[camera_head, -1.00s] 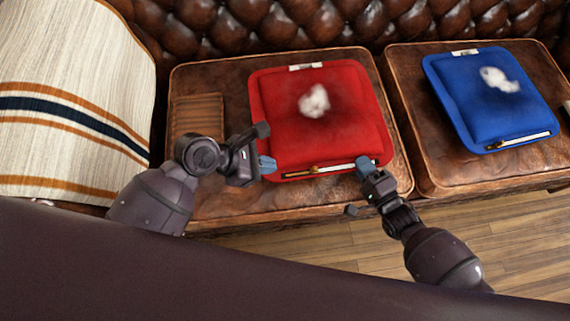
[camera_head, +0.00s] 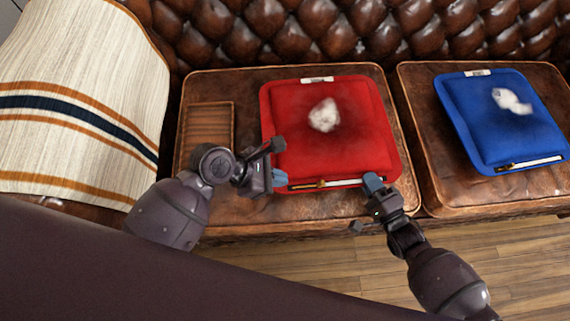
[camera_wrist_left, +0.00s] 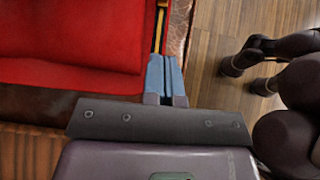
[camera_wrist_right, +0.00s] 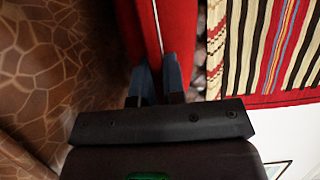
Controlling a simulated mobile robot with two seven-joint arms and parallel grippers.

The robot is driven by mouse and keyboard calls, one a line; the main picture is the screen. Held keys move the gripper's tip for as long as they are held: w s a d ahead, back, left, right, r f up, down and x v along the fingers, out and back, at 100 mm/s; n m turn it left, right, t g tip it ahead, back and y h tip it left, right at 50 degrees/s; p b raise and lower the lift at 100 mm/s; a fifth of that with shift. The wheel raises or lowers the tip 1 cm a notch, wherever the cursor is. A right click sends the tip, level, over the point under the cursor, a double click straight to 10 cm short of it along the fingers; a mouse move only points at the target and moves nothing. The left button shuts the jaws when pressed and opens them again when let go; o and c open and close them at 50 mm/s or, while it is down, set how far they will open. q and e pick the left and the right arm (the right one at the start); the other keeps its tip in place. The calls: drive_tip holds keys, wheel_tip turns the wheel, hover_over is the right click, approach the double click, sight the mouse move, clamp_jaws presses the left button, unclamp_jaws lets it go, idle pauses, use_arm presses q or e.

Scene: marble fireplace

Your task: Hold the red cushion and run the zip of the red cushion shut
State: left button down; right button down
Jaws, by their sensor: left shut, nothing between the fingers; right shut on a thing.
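The red cushion (camera_head: 345,140) lies flat on the brown leather seat, with white stuffing (camera_head: 324,116) on its top. Its zip runs along the near edge; a brass pull (camera_head: 308,185) sits towards the left end, and a pale strip (camera_head: 342,183) shows to its right. My left gripper (camera_head: 279,180) is shut and empty beside the near left corner; the left wrist view shows its fingers (camera_wrist_left: 165,78) together, in line with the brass pull (camera_wrist_left: 160,22). My right gripper (camera_head: 373,184) is shut on the cushion's near edge towards the right; the edge lies between its fingers (camera_wrist_right: 157,82).
A blue cushion (camera_head: 495,125) with stuffing and its own zip lies on the right-hand seat. A wooden tray (camera_head: 207,125) lies left of the red cushion. A striped blanket (camera_head: 75,100) covers the left armrest. The tufted backrest (camera_head: 290,35) closes off the back.

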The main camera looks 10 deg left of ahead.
sight(320, 183)
use_arm(q)
drive_tip(key=x, duration=0.4)
drive_tip(key=shift+w+d+f, duration=0.1)
drive_tip(key=shift+d+f, duration=0.2)
drive_tip(key=d, duration=0.1)
drive_tip(key=w+d, duration=0.1)
drive_tip(key=d, duration=0.1)
drive_tip(key=shift+w+d, duration=0.2)
drive_tip(key=shift+d, duration=0.25)
drive_tip(key=shift+d, duration=0.1)
drive_tip(key=w+d, duration=0.1)
drive_tip(key=d, duration=0.1)
drive_tip(key=w+d, duration=0.1)
drive_tip(key=d, duration=0.4)
drive_tip(key=shift+w+d, duration=0.3)
drive_tip(key=shift+w, duration=0.1)
drive_tip(key=a, duration=0.2)
drive_tip(key=s+a, duration=0.1)
drive_tip(key=a, duration=0.1)
drive_tip(key=shift+s+a, duration=0.1)
drive_tip(key=shift+s, duration=0.15)
drive_tip(key=v, duration=0.9)
drive_tip(key=shift+a+r, duration=0.2)
drive_tip(key=shift+r, duration=0.15)
drive_tip(key=shift+s, duration=0.1)
